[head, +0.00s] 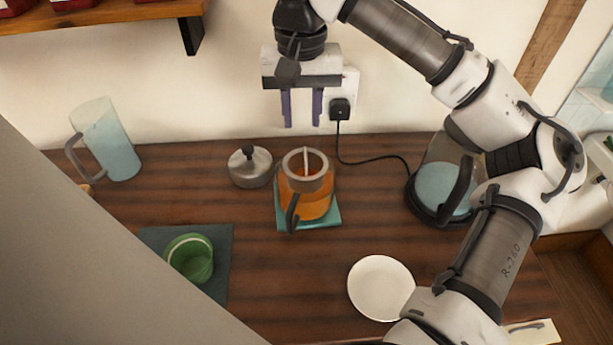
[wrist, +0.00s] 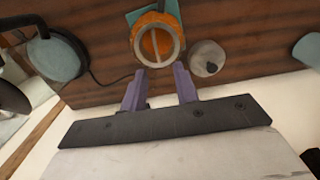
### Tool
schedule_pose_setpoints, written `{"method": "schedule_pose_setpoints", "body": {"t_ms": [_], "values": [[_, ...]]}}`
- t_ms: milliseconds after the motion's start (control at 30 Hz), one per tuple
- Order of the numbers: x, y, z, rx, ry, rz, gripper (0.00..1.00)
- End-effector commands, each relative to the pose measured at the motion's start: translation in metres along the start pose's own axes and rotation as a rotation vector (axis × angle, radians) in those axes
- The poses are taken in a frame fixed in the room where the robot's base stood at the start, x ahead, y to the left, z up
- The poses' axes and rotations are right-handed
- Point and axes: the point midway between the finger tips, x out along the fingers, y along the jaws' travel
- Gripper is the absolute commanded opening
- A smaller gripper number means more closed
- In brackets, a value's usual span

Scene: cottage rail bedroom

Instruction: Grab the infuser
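A glass teapot of orange tea (head: 312,207) stands on a teal mat on the wooden counter, its dark handle toward me. The infuser (head: 306,160) appears to be the grey ring with a thin upright piece set in the pot's mouth. Its lower part is hidden in the tea. The ring and a bar across it also show in the wrist view (wrist: 155,50). My gripper (head: 302,124) is open and empty, its two purple fingers pointing down above and behind the pot. In the wrist view the fingers (wrist: 158,72) are apart, just short of the ring.
A grey lid with a black knob (head: 250,167) lies left of the pot. A kettle (head: 436,190) stands right, its cord running to the wall plug. A blue pitcher (head: 110,145), green cup (head: 190,258) and white plate (head: 381,287) are around. A shelf (head: 110,14) overhangs upper left.

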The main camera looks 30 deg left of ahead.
Motion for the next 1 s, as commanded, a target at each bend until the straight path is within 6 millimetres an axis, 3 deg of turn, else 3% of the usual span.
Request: {"method": "schedule_pose_setpoints", "body": {"t_ms": [100, 367, 633, 933, 1000], "values": [[0.018, 0.001, 0.000, 0.001, -0.002, 0.000, 0.30], [0.037, 0.002, 0.001, 0.001, -0.001, 0.001, 0.30], [0.075, 0.005, 0.003, 0.001, -0.001, 0.001, 0.30], [0.081, 0.005, 0.003, 0.001, 0.001, 0.000, 0.30], [0.080, 0.005, 0.003, 0.001, 0.001, 0.000, 0.21]]}}
